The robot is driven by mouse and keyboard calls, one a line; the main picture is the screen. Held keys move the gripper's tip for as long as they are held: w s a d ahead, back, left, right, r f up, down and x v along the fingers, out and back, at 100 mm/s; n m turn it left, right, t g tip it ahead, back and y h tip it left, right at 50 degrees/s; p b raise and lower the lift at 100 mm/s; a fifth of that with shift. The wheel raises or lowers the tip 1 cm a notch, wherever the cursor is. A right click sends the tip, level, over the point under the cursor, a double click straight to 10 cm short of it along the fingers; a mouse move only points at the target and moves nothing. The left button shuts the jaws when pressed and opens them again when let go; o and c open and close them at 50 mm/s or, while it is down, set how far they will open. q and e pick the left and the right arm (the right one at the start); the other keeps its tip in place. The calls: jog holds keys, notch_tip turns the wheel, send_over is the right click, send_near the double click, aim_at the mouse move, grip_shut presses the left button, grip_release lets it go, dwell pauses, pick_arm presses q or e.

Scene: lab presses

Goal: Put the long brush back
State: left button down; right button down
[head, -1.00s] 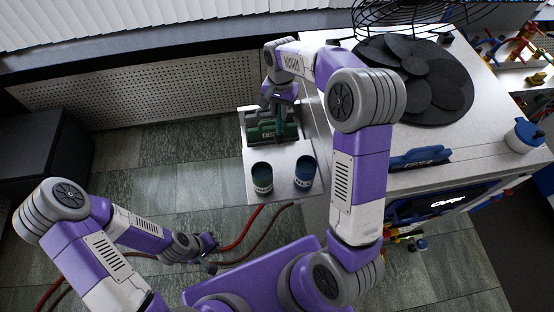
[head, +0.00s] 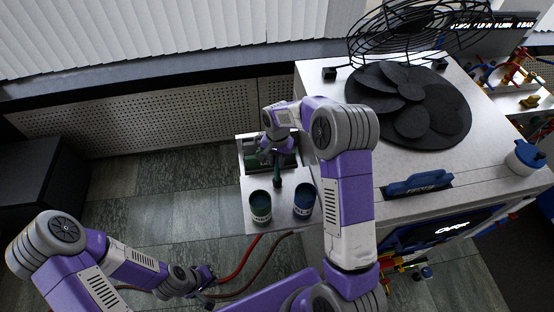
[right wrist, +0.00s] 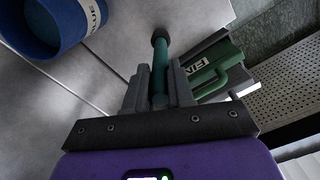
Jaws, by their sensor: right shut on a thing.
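The long brush (right wrist: 160,70) is a slim green rod with a dark round end. My right gripper (right wrist: 159,98) is shut on it in the right wrist view. In the head view the brush (head: 277,172) hangs from my right gripper (head: 276,152), just behind the two cups and in front of the green tool. A green cup (head: 261,206) and a blue cup (head: 304,201) stand on the small side shelf (head: 240,185). The blue cup (right wrist: 55,28) also shows at the wrist view's upper left. My left gripper (head: 208,283) hangs low over the floor, its fingers too small to read.
A green tool marked FINE (right wrist: 195,75) lies behind the brush at the shelf's rear. Hoses (head: 240,262) cross the floor.

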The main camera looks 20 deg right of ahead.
jog(key=c, duration=1)
grip_release()
notch_tip(320, 180, up, 12)
jog(key=shift+d+r+p, duration=0.1)
jog(key=shift+p, duration=0.25)
